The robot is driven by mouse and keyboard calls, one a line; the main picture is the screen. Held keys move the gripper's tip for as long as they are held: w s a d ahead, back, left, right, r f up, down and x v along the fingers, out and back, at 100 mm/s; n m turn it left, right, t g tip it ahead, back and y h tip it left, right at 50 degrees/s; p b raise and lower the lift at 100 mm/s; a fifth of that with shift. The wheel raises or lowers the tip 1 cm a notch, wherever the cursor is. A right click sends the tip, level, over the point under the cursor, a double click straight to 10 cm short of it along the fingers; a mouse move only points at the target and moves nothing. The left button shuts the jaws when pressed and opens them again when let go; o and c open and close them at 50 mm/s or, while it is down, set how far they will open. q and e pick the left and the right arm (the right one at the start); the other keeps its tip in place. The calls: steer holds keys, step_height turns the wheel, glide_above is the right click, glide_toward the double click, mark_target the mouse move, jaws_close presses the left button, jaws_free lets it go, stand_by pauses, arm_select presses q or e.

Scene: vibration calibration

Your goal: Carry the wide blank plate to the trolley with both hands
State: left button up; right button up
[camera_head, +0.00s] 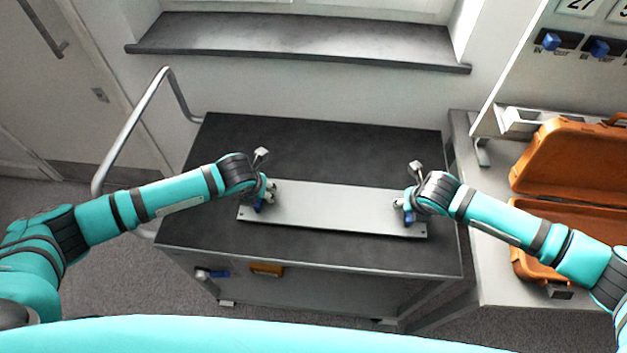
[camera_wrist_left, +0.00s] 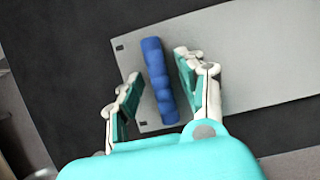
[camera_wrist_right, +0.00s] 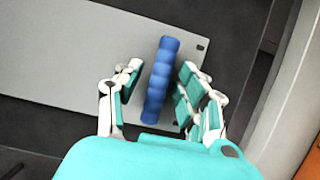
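The wide blank plate (camera_head: 330,208) is a long pale grey panel with a blue handle near each end. It lies flat on the dark top of the trolley (camera_head: 300,145), near its front half. My left gripper (camera_head: 265,197) is at the plate's left handle (camera_wrist_left: 159,80); in the left wrist view its fingers stand apart on either side of it. My right gripper (camera_head: 406,204) is at the right handle (camera_wrist_right: 161,80), with its fingers spread on either side and gaps visible. Neither gripper is closed on its handle. The fingers partly hide the handles in the head view.
A tubular rail (camera_head: 128,125) rises at the trolley's left end. A grey bench (camera_head: 510,283) with an open orange case (camera_head: 570,165) stands close on the right. A window sill (camera_head: 300,42) is behind. The trolley top behind the plate is clear.

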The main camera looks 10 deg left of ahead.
steer(key=shift+r, duration=0.1)
arm_select(q)
steer(key=v, duration=1.2)
arm_select(e)
steer(key=v, duration=1.1)
steer(key=shift+s+r, duration=0.25)
steer(key=shift+r, duration=0.1)
